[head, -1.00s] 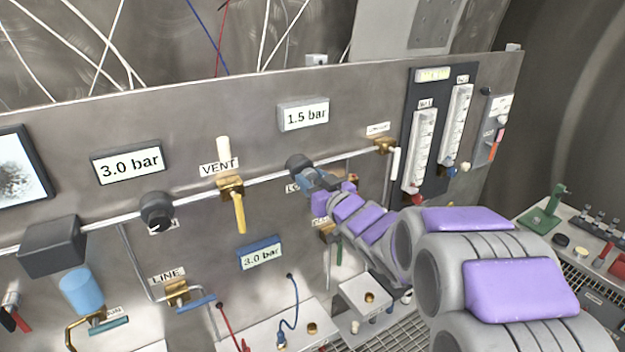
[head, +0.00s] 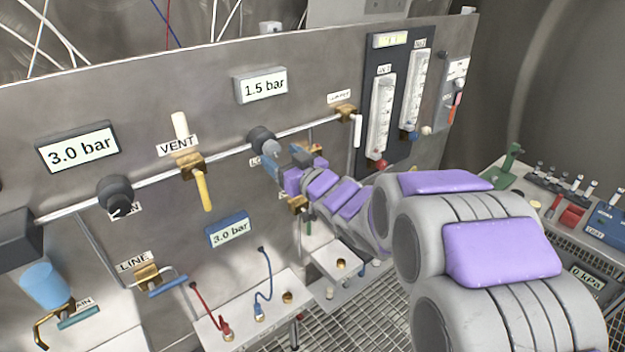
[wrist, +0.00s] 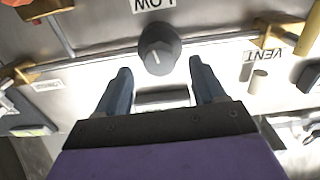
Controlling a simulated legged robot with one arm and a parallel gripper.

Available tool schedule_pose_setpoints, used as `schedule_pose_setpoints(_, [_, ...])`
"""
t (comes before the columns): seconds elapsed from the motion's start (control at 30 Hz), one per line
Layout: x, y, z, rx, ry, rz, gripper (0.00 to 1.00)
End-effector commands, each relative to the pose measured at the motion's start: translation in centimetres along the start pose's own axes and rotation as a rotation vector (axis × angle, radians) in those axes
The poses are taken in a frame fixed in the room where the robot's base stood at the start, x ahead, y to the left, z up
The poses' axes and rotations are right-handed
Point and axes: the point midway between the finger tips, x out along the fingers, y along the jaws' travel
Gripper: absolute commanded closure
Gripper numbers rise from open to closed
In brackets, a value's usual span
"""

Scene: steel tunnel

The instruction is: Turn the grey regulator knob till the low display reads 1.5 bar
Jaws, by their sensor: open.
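The grey regulator knob (head: 262,140) sits on the pipe of the steel panel, below a white display (head: 261,85) reading 1.5 bar. In the wrist view the knob (wrist: 159,50) shows upside down with a pale pointer mark, beside an inverted LOW label (wrist: 154,4). My gripper (head: 284,160) is just below and right of the knob in the head view. Its two blue-grey fingers (wrist: 163,90) are spread in the wrist view, with the knob beyond their tips and clear of them. Nothing is held.
A second dark knob (head: 115,194) lies left under a 3.0 bar display (head: 78,147). The VENT valve (head: 189,165) with its yellow handle stands between the knobs. A blue-framed display (head: 228,230) below reads 3.0 bar. Flowmeters (head: 381,118) stand to the right.

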Motion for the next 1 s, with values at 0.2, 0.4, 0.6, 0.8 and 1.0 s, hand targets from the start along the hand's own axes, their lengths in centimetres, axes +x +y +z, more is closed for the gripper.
schedule_pose_setpoints(0.2, [-4.8, 0.1, -0.1, -0.001, -0.001, 0.004, 0.31])
schedule_pose_setpoints(0.4, [-9.0, 0.2, 0.1, -0.001, 0.002, 0.004, 0.31])
schedule_pose_setpoints(0.6, [-11.8, 0.1, 0.5, 0.002, 0.003, 0.003, 0.31])
schedule_pose_setpoints(0.8, [-13.2, 0.1, 0.4, 0.001, 0.001, 0.0, 0.31])
schedule_pose_setpoints(1.0, [-13.7, 0.1, 0.3, 0.0, -0.003, 0.0, 0.31])
